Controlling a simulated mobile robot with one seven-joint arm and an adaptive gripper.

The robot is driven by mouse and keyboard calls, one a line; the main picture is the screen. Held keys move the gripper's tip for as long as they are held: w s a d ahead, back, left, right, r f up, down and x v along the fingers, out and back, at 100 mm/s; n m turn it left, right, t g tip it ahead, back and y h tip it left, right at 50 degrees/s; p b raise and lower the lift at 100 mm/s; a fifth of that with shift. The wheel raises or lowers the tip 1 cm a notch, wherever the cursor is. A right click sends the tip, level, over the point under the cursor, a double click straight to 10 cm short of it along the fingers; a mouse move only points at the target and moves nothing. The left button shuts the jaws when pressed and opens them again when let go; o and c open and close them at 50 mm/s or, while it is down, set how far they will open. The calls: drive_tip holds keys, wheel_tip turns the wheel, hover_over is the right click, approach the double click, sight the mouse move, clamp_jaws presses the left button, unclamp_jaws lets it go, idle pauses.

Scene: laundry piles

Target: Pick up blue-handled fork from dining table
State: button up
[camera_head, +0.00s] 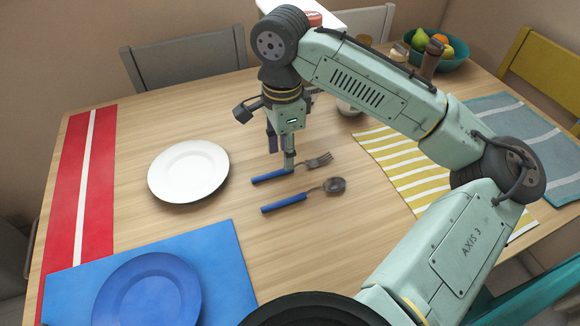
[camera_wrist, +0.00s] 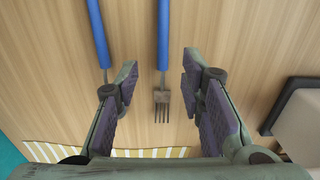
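The blue-handled fork (camera_head: 268,176) lies flat on the dining table (camera_head: 128,222), its tines pointing right in the head view. In the wrist view the fork (camera_wrist: 163,48) runs vertically, its metal head lying between my two fingers as seen from above. My gripper (camera_wrist: 162,92) is open and empty. In the head view my gripper (camera_head: 283,160) points down just over the fork; the exact height above it is hard to tell. A blue-handled spoon (camera_head: 284,203) lies parallel to the fork, nearer the camera. The spoon (camera_wrist: 97,32) is left of the fork in the wrist view, its bowl hidden.
A white plate (camera_head: 188,171) stands left of the fork. A blue plate (camera_head: 148,292) rests on a blue mat (camera_head: 215,250) at front left. A yellow striped cloth (camera_head: 405,160) lies to the right. A fruit bowl (camera_head: 447,63) stands at the back right.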

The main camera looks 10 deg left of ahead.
sight(282, 170)
drive_tip(key=f, duration=0.5)
drive_tip(key=shift+a+p, duration=0.2)
drive_tip(key=shift+p, duration=0.15)
drive_tip(key=shift+r, duration=0.1)
drive_tip(key=shift+c, duration=0.5)
clamp_jaws()
